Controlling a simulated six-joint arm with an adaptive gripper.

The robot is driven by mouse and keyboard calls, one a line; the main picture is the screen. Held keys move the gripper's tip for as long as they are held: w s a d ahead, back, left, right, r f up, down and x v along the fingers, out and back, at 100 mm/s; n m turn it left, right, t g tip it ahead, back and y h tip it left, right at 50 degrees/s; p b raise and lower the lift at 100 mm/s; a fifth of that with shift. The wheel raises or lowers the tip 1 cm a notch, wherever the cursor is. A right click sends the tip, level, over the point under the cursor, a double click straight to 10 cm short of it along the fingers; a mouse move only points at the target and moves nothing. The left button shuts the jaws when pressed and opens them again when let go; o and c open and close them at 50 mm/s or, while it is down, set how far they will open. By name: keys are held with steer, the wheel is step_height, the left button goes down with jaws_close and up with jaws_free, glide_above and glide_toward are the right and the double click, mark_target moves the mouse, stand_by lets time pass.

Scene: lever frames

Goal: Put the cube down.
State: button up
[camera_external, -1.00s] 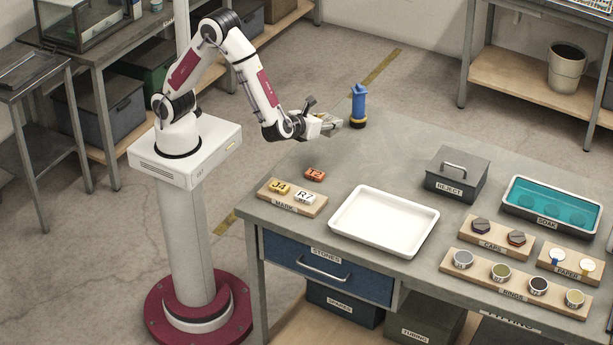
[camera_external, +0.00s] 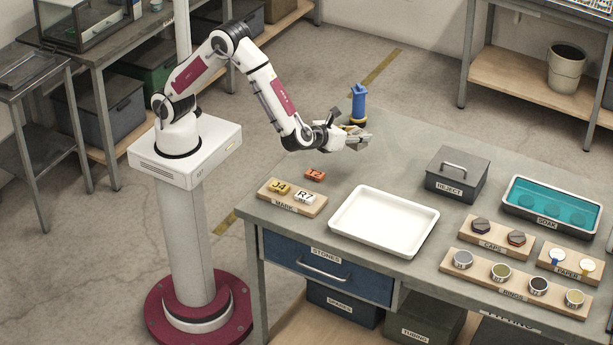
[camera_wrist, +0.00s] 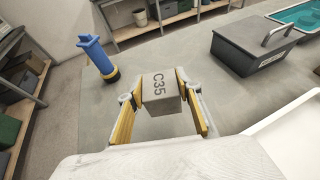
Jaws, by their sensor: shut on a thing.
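The cube (camera_wrist: 160,92) is grey and marked C35 on its upper face. In the wrist view it sits between the two yellow-padded fingers of my gripper (camera_wrist: 160,110), which is shut on it. In the external view my gripper (camera_external: 357,139) is above the back left part of the grey table (camera_external: 390,150), in front of the blue tool. The cube is small and hard to make out there, and its height above the table is hard to judge.
A blue upright tool (camera_external: 358,104) stands close behind my gripper. A white tray (camera_external: 384,222), a REJECT box (camera_external: 456,175), a teal SOAK tray (camera_external: 551,207) and a MARK board (camera_external: 292,198) with tags stand on the table. Table between gripper and tray is clear.

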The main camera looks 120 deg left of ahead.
steer(key=w, duration=0.2)
steer(key=w+r+m+t, duration=0.1)
steer(key=shift+w+d, duration=0.1)
steer(key=shift+d, duration=0.25)
steer(key=shift+f, duration=0.15)
steer(key=shift+f, duration=3.05)
steer(key=shift+f, duration=1.85)
steer(key=shift+f, duration=0.1)
